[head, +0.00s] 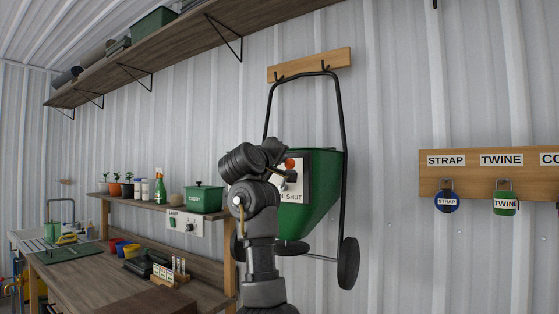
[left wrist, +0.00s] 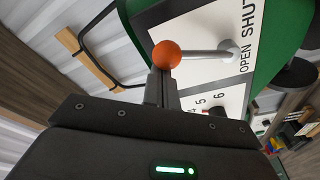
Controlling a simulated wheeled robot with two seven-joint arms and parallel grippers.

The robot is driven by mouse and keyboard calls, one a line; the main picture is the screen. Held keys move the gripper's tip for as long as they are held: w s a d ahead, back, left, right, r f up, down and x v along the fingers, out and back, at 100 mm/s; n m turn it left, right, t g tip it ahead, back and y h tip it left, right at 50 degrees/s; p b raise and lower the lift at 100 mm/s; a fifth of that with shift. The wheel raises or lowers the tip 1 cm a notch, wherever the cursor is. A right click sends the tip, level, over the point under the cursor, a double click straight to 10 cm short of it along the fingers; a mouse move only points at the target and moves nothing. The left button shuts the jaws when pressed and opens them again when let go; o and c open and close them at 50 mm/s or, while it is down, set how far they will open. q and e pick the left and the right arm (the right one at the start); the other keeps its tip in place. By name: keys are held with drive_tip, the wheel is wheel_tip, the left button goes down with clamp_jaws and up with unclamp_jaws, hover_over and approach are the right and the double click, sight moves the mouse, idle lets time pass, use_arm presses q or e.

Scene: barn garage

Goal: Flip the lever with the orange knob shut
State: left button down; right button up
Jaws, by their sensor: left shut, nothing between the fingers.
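The orange knob (head: 290,163) sits on a lever on the white panel (head: 302,172) of a green hopper (head: 323,185) on the wall. In the left wrist view the knob (left wrist: 167,55) is on a grey rod (left wrist: 205,53) running to a pivot by the words OPEN and SHUT. The lever's exact setting is hard to tell. My left gripper (left wrist: 160,90) is shut and empty, its fingertips close to the knob. Whether they touch it I cannot tell. In the head view my left wrist hides the panel's left part. My right gripper is not in view.
The hopper, with black handle (head: 342,110) and wheels (head: 348,263), hangs from a wooden rail (head: 310,64). A workbench (head: 120,290) with pots and tools stands left. The wall between is clear.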

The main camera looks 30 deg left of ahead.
use_arm(q)
drive_tip(key=s+a+r+b, duration=0.1)
drive_tip(key=s+b, duration=0.1)
drive_tip(key=s, duration=0.7)
drive_tip(key=shift+s+a+b, duration=0.15)
drive_tip(key=shift+a+b, duration=0.2)
drive_tip(key=shift+b, duration=0.05)
drive_tip(key=shift+r, duration=0.1)
